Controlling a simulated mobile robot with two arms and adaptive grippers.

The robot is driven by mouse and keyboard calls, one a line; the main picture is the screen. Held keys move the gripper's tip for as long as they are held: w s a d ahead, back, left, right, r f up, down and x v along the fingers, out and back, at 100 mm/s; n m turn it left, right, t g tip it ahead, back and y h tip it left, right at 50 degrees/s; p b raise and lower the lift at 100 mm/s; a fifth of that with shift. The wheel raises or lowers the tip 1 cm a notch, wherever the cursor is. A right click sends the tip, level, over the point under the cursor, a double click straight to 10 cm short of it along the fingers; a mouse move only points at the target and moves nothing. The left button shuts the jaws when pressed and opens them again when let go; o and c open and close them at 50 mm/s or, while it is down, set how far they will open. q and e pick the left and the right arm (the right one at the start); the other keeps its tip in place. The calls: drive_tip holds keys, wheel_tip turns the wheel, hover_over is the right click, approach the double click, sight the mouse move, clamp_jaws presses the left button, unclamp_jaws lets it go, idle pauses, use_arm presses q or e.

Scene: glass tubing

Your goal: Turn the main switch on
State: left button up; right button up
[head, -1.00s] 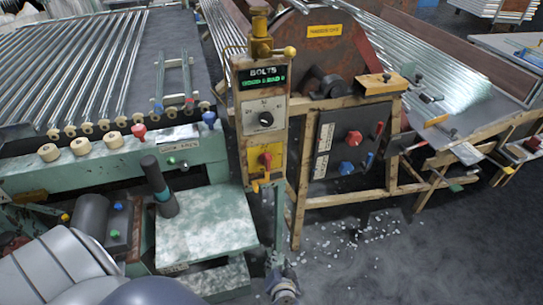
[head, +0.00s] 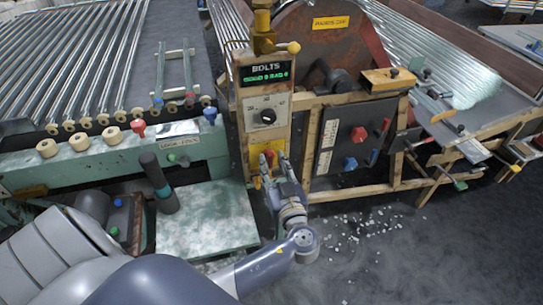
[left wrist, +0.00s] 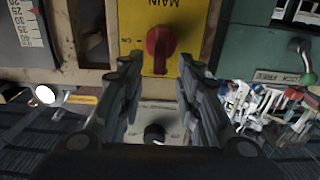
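The main switch is a red rotary knob (left wrist: 160,42) on a yellow plate (left wrist: 184,22) in the left wrist view. The plate's word MAIN appears upside down there. In the head view the yellow plate (head: 257,157) sits low on the wooden control post, partly hidden by my left gripper (head: 276,172). In the left wrist view my left gripper (left wrist: 159,66) has its fingers apart with nothing between them. The knob is just beyond the fingertips, between their lines. I cannot tell whether they touch it. My right gripper is not in view.
Above the switch is a black dial (head: 267,116) and a green BOLTS display (head: 265,75). A dark panel (head: 345,140) with red and blue knobs stands to the right. A pale green bench (head: 205,222) is at the lower left. Floor at the lower right is mostly open, with scattered bits.

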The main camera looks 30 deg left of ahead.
use_arm(q)
drive_tip(key=shift+x, duration=1.15)
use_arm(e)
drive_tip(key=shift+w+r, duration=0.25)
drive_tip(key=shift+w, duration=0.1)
use_arm(q)
clamp_jaws()
drive_tip(key=shift+d, duration=0.1)
